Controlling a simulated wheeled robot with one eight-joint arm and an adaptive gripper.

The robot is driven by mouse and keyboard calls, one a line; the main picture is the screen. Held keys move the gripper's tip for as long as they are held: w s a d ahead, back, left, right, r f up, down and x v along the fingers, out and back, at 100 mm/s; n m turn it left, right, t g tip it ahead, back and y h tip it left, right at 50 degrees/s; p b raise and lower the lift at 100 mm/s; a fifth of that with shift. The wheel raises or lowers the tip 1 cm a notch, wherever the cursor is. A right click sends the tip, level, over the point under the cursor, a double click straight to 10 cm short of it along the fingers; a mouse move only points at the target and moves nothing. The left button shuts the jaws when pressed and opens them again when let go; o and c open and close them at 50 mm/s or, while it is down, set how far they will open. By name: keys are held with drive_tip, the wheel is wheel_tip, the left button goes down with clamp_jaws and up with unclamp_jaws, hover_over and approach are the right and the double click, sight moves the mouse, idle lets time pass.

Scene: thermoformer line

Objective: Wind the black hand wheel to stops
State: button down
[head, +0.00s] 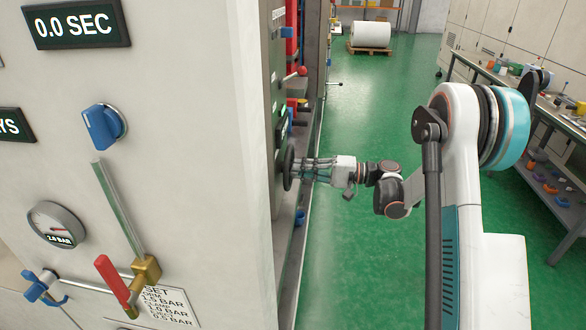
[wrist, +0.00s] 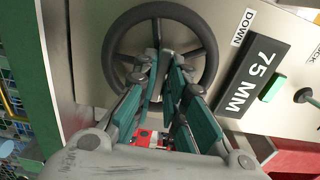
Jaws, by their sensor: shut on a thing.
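The black hand wheel (wrist: 111,47) is mounted on a pale panel in the wrist view. It shows nearly edge-on in the head view (head: 288,168), on the side of the machine. My gripper (wrist: 165,62) reaches into the wheel from below, its fingertips near the hub and spokes. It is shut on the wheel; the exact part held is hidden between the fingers. In the head view my gripper (head: 300,170) meets the wheel from the right. A display reading 75 MM (wrist: 254,75) and a DOWN label (wrist: 243,27) sit right of the wheel.
A green button (wrist: 271,87) and a dark knob (wrist: 303,96) are right of the wheel. On the near machine face are a blue knob (head: 103,126), a gauge (head: 56,226) and a red-handled lever (head: 113,280). The green floor (head: 340,260) is clear; a workbench (head: 540,110) stands right.

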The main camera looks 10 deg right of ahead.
drive_tip(key=shift+m+b, duration=0.4)
drive_tip(key=shift+m, duration=1)
drive_tip(key=shift+m+b, duration=0.4)
drive_tip(key=shift+m, duration=1)
drive_tip(key=shift+m, duration=0.4)
drive_tip(key=c, duration=1)
unclamp_jaws()
